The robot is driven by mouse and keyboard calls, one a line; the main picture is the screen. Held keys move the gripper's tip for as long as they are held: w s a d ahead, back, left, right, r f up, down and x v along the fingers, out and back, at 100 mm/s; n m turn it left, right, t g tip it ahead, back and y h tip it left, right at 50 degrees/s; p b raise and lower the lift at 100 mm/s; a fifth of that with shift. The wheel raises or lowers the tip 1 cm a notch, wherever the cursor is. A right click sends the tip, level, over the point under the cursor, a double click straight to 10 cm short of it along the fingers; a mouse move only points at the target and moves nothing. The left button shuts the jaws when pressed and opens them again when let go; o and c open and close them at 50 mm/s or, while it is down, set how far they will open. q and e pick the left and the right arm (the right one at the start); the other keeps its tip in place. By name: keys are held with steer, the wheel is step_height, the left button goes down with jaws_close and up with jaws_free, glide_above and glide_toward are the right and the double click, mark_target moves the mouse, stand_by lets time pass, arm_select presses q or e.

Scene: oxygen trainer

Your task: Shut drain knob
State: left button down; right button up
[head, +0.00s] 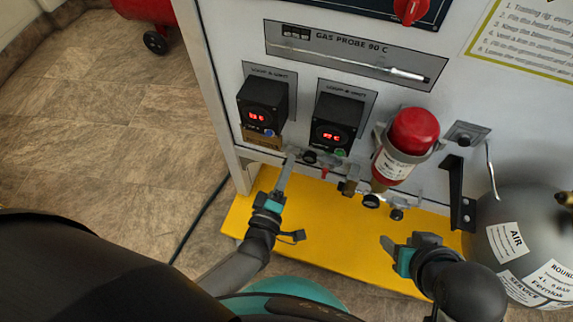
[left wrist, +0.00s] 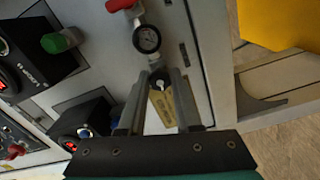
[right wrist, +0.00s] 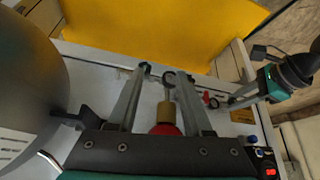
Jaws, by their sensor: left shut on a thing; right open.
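My left gripper (head: 289,157) reaches up to the pipework below the two display boxes. In the left wrist view, its fingertips (left wrist: 161,77) are closed on a small dark knob (left wrist: 160,84) with a pale centre, which I take as the drain knob. A brass-coloured tag (left wrist: 162,110) shows behind it between the fingers. The grip hides most of the knob in the head view. A round gauge (left wrist: 147,40) sits just beyond the fingertips. My right gripper (head: 407,240) is open and empty, over the yellow platform, apart from the panel. Its fingers also show in the right wrist view (right wrist: 161,70).
A red-topped cylinder (head: 414,130) hangs on the panel right of the left gripper. A grey air tank (head: 515,225) stands at the right. The yellow platform (head: 320,230) lies below. Two boxes with red displays (head: 263,107) jut out above the pipework.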

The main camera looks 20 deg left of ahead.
arm_select(q)
steer(key=m+p, duration=0.2)
steer(key=m, duration=1.5)
steer(key=shift+a+m+p, duration=0.1)
steer(key=shift+m+p, duration=0.2)
steer(key=shift+p, duration=0.05)
arm_select(e)
steer(key=shift+g+h, duration=0.3)
steer(key=shift+g, duration=0.5)
steer(key=f, duration=0.4)
steer(key=shift+s+d+f, duration=0.3)
steer(key=shift+s+d, duration=0.1)
steer(key=shift+s, duration=0.1)
arm_select(q)
steer(key=c, duration=0.6)
jaws_free()
arm_select(e)
steer(key=shift+d, duration=0.1)
